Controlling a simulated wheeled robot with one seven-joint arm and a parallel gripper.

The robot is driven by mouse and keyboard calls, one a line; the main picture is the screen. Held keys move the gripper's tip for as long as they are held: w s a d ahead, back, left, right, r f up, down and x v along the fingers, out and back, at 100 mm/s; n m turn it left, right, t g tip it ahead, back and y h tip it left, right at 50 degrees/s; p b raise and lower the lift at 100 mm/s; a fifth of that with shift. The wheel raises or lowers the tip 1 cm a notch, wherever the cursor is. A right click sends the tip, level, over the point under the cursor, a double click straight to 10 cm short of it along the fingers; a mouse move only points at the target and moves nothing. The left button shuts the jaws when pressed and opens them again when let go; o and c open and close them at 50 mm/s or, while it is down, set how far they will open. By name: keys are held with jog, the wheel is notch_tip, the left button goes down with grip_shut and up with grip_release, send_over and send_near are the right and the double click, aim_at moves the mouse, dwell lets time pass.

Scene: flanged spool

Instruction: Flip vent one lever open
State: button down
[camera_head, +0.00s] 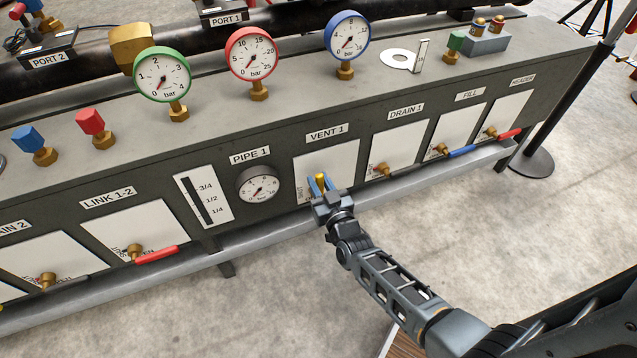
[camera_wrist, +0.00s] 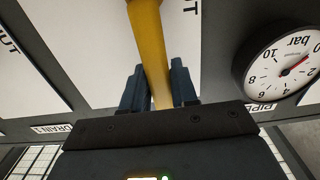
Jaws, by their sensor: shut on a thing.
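The vent one valve sits on a white plate (camera_head: 343,164) under the label VENT 1 (camera_head: 326,133) on the front of the dark panel. Its yellow lever (camera_wrist: 152,50) runs down between my gripper's fingers in the wrist view. My gripper (camera_head: 321,186) is at the plate in the head view, with its blue fingers shut on the lever. In the wrist view my gripper (camera_wrist: 160,88) has one finger on each side of the lever. The gripper hides most of the valve and part of the plate's lettering in the head view.
The PIPE 1 gauge (camera_head: 259,189) is just left of the vent plate. The DRAIN 1 valve (camera_head: 381,170) is to the right. A grey rail (camera_head: 275,229) runs below the panel. The floor in front is open.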

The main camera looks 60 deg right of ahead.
jog(key=shift+a+f, duration=0.1)
jog(key=c, duration=1)
grip_release()
jog(key=shift+o, duration=0.2)
jog(key=shift+s, duration=0.1)
jog(key=v, duration=0.7)
jog(key=shift+s+a+p, duration=0.2)
jog(key=shift+s+p, duration=0.05)
jog(key=shift+p, duration=0.2)
